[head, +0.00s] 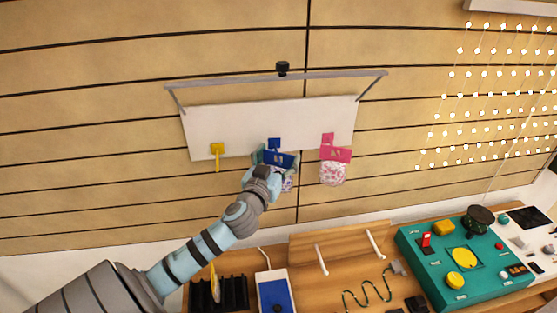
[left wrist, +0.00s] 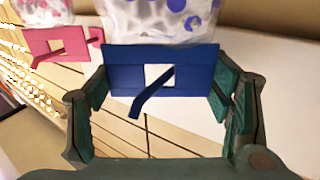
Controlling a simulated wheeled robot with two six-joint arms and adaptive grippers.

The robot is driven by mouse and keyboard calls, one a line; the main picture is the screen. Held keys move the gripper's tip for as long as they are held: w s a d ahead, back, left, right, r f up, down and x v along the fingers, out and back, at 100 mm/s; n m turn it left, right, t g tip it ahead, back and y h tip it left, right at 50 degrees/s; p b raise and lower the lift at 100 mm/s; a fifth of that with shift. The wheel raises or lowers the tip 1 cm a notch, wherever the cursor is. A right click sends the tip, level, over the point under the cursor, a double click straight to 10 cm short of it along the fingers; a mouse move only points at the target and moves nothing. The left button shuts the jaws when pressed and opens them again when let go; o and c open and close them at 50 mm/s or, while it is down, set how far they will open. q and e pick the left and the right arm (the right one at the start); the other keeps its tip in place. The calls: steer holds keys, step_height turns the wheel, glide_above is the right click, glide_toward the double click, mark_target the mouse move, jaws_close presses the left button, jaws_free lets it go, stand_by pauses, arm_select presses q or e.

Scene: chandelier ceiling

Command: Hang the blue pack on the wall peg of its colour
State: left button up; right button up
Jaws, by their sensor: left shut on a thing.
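The blue pack (head: 287,184) has a blue header card with a square hole and a clear bag with blue and purple dots. In the left wrist view the pack (left wrist: 120,75) appears upside down, its card between the fingers. The blue peg (left wrist: 152,93) comes out through the card's hole, its bent tip in front of the card. Its blue base plate (head: 274,143) shows on the white wall board, just above the card. My left gripper (head: 276,158) is shut on the card's two side edges, at the board's lower edge. My right gripper is out of view.
A pink pack (head: 333,172) hangs on the pink peg to the right. The yellow peg (head: 217,155) at left is empty. A grey rail (head: 275,79) runs above the board. Below is a bench with a black rack (head: 232,292), a blue-topped box and a teal panel (head: 432,270).

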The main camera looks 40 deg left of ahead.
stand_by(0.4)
arm_select(q)
steer(key=o, duration=1.6)
steer(key=v, duration=1.2)
